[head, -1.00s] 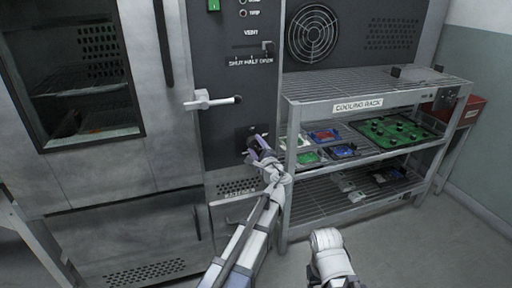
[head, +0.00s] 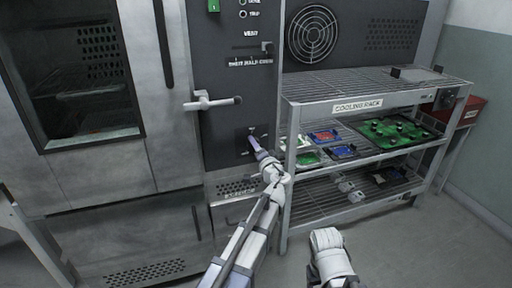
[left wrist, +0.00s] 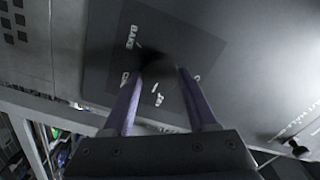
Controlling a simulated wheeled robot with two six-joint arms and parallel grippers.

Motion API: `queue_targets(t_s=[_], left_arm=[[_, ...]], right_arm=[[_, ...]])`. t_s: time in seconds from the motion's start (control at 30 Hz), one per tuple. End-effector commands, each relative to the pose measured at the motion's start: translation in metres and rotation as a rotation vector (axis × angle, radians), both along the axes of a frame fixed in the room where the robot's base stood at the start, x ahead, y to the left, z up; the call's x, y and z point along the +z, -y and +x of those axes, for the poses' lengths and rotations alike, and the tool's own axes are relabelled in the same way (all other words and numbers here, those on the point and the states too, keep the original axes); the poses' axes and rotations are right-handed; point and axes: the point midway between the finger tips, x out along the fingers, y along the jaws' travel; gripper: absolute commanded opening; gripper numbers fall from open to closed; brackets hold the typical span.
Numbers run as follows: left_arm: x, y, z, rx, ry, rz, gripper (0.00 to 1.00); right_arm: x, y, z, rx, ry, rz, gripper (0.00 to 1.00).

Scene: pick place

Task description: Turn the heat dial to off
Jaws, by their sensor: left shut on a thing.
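The heat dial is a dark round knob (left wrist: 155,62) on a dark panel, with the word BAKE beside it and other labels partly hidden. In the head view its plate (head: 243,136) shows low on the oven's control column, with the knob mostly behind my gripper. My left gripper (head: 254,143) is at the dial; its purple fingers (left wrist: 156,80) lie on either side of the knob and are shut on it. The dial's exact setting cannot be read. My right gripper is out of view; only part of that arm shows at the bottom.
A white lever handle (head: 212,101) sticks out above the dial. A vent slider (head: 266,47) is higher up. The cooling rack (head: 358,104) with boards on its shelves stands close to the right of my left forearm. An oven window (head: 70,75) is at left.

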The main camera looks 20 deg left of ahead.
Motion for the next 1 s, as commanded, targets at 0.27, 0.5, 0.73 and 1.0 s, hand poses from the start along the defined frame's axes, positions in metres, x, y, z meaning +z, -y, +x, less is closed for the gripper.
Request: queue_targets(t_s=[0.27,0.5,0.73,1.0], left_arm=[[-0.0004,-0.0006,-0.0017,0.001,0.147,-0.221,0.03],[0.0,-0.0009,-0.002,0.002,0.275,-0.411,0.02],[0.0,-0.0012,-0.0024,0.002,0.397,-0.591,0.02],[0.0002,-0.0016,-0.0028,0.002,0.541,-0.804,0.02]], right_arm=[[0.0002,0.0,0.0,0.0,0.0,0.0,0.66],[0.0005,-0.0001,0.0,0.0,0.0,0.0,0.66],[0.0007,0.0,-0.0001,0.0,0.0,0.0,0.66],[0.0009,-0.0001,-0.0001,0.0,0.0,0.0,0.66]])
